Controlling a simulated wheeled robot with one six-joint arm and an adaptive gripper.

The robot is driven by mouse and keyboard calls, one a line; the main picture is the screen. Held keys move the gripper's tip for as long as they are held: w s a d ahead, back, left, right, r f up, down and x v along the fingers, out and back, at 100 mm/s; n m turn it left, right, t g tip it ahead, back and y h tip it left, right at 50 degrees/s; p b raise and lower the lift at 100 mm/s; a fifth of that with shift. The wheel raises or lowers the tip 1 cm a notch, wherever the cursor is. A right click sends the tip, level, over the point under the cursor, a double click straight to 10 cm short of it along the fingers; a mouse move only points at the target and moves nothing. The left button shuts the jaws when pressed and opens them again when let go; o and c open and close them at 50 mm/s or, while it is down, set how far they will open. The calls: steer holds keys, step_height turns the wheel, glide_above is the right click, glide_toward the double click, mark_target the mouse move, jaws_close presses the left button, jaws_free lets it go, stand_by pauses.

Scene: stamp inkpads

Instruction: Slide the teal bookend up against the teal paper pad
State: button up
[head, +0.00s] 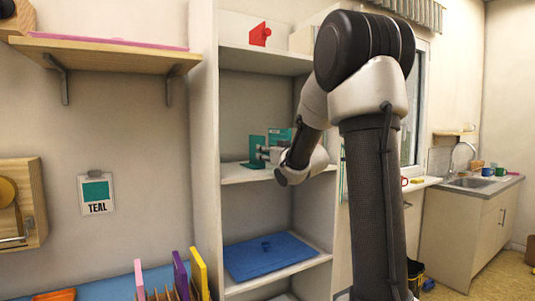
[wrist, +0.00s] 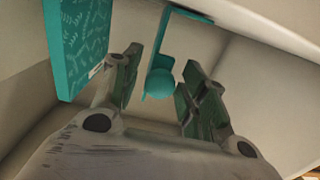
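The teal bookend (head: 256,147) stands on the middle shelf of the white shelf unit. Its upright plate and flat foot show in the head view. In the wrist view the bookend (wrist: 176,22) shows a round teal knob. The teal paper pad (head: 281,134), a patterned block, is partly behind my gripper in the head view. In the wrist view the pad (wrist: 78,40) is at the upper left, with a gap between it and the bookend. My gripper (wrist: 160,70) is open, its fingers on either side of the knob with visible gaps.
The middle shelf (head: 240,177) lies under my gripper, with the unit's side wall (head: 204,150) to the left. A red object (head: 260,34) sits on the shelf above. A blue mat (head: 250,262) with a small dark blue item lies on the shelf below. A TEAL sign (head: 96,193) hangs left.

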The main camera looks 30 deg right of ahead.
jaws_close()
steer(key=shift+w+d, duration=0.1)
steer(key=shift+d, duration=2.25)
steer(key=shift+o, duration=1.4)
jaws_free()
steer(key=s, duration=1.2)
steer(key=shift+d, duration=0.15)
